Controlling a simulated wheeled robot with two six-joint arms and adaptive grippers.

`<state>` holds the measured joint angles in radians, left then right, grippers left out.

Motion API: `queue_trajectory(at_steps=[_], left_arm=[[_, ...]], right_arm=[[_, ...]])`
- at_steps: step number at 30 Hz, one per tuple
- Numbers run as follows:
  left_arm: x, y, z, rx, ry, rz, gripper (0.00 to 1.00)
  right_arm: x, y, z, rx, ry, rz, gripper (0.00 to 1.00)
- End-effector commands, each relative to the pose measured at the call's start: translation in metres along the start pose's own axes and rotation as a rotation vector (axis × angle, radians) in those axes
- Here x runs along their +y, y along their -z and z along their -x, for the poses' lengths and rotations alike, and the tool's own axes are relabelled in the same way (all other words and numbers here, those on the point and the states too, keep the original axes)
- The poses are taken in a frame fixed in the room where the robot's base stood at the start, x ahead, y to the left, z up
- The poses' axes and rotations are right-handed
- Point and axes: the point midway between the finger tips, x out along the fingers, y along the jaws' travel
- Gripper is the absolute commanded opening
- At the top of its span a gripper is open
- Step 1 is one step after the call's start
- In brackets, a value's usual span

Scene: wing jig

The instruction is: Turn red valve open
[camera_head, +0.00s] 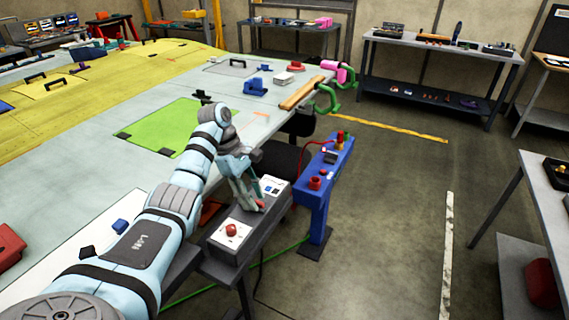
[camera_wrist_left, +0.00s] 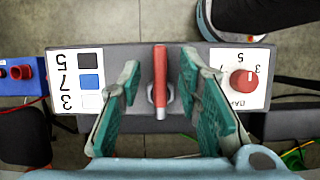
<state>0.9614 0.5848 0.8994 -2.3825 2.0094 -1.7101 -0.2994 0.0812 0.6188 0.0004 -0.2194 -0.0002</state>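The red valve handle (camera_wrist_left: 160,80) is a straight bar on a grey box (camera_wrist_left: 125,60). In the left wrist view it stands upright in the picture, between the fingers of my left gripper (camera_wrist_left: 158,98). The teal finger pads are apart, with a gap on each side of the bar. In the head view my left gripper (camera_head: 256,195) reaches down over the grey box (camera_head: 240,250) and hides most of the handle. A red round knob (camera_wrist_left: 242,80) on a white dial plate is to the right in the wrist view. My right gripper is not in view.
A white card (camera_wrist_left: 83,82) with numbers and coloured squares is on the box. A blue stand (camera_head: 316,215) with red buttons is close by on the right. The big wing panel (camera_head: 100,200) lies behind and left. Open floor (camera_head: 380,220) is at right.

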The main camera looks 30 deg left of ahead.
Motion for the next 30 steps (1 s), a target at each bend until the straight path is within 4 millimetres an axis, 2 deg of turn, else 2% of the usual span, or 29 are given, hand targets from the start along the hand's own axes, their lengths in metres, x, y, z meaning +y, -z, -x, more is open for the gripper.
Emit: queue_trajectory(at_steps=[5, 8, 17, 18, 21, 30], left_arm=[[0.001, 0.002, -0.002, 0.002, -0.048, 0.113, 0.32], [0.003, 0.003, -0.001, 0.004, -0.116, 0.279, 0.32], [0.013, 0.005, 0.01, 0.002, -0.421, 1.007, 0.32], [0.01, 0.005, 0.022, 0.001, -0.425, 0.997, 0.32], [0.0, 0.0, 0.047, 0.001, -0.422, 0.995, 0.32], [-0.031, -0.017, 0.13, 0.0, -0.419, 0.996, 0.32]], right_arm=[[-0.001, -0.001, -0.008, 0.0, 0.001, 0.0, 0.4], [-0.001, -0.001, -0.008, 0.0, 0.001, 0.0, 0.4], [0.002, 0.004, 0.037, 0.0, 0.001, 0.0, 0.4], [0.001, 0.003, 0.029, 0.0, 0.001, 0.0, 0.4], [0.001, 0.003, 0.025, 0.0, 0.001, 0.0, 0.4], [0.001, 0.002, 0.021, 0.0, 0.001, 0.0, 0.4]])
